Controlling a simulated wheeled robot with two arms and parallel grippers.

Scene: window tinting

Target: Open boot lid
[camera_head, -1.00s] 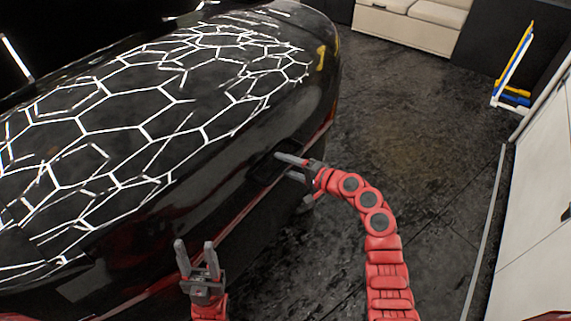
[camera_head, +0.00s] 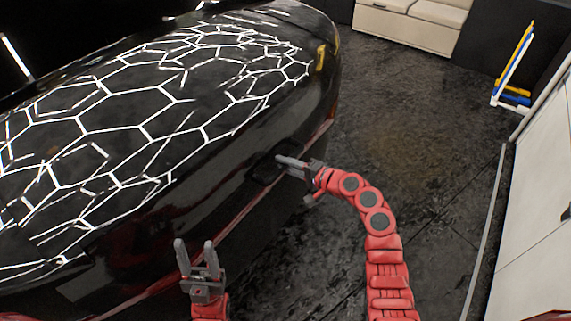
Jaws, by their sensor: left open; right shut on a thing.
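The glossy black boot lid (camera_head: 140,130) of the car fills the left of the head view, with hexagonal light reflections on it. It appears closed. My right gripper (camera_head: 290,163) is at the rear face of the car, at a dark recess near the lid's lower edge. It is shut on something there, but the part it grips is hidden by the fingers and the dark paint. My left gripper (camera_head: 195,248) is open and empty, fingers pointing up, in front of the lower rear of the car.
Dark tiled floor (camera_head: 410,110) lies free to the right of the car. A pale bench or cabinet (camera_head: 410,22) stands at the back, with a blue, yellow and white rack (camera_head: 513,75) at the far right. White cabinets (camera_head: 535,220) line the right side.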

